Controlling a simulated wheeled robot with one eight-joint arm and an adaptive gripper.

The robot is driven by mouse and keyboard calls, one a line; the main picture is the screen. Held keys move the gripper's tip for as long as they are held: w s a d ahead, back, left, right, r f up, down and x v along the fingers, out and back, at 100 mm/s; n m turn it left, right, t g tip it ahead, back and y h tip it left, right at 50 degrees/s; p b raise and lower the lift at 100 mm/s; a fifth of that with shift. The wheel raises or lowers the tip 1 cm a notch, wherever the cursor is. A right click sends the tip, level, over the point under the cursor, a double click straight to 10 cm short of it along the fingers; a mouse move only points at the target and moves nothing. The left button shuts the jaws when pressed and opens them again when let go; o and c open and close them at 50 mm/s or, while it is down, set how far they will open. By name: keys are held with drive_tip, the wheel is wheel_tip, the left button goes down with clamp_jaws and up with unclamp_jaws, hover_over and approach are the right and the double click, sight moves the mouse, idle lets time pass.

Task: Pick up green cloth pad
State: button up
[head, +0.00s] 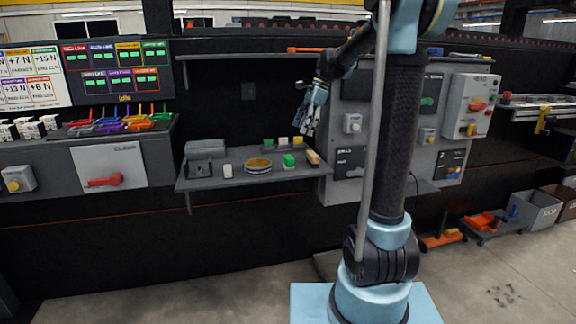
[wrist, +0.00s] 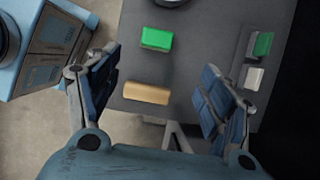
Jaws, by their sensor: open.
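A green pad-like block (head: 288,160) sits on the front part of the grey shelf (head: 225,181), and it shows in the wrist view (wrist: 157,39) near the top centre. A second, smaller green piece (wrist: 263,44) stands near the shelf's right edge in the wrist view. I cannot tell for certain which one is cloth. My gripper (wrist: 158,85) is open and empty above the shelf, its fingers spread left and right. The green block lies beyond the fingertips, and a tan block (wrist: 147,93) lies between the fingers in the picture. In the head view my gripper (head: 313,108) hangs above the shelf.
A small white piece (wrist: 254,77) lies beside the second green one. A round, banded stack (head: 258,166), a white cup-like object (head: 227,171) and a grey box (head: 205,149) share the shelf. A grey control panel (head: 352,98) stands right of it.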

sight(289, 157)
drive_tip(key=x, duration=0.8)
drive_tip(key=shift+s+a+f, duration=0.1)
drive_tip(key=shift+a+f, duration=0.1)
drive_tip(key=shift+f, duration=0.1)
drive_tip(key=x, duration=0.4)
drive_tip(key=shift+s+a, duration=0.35)
drive_tip(key=shift+a+f, duration=0.15)
drive_tip(key=shift+f, duration=0.35)
drive_tip(key=shift+c, duration=0.5)
drive_tip(key=c, duration=1)
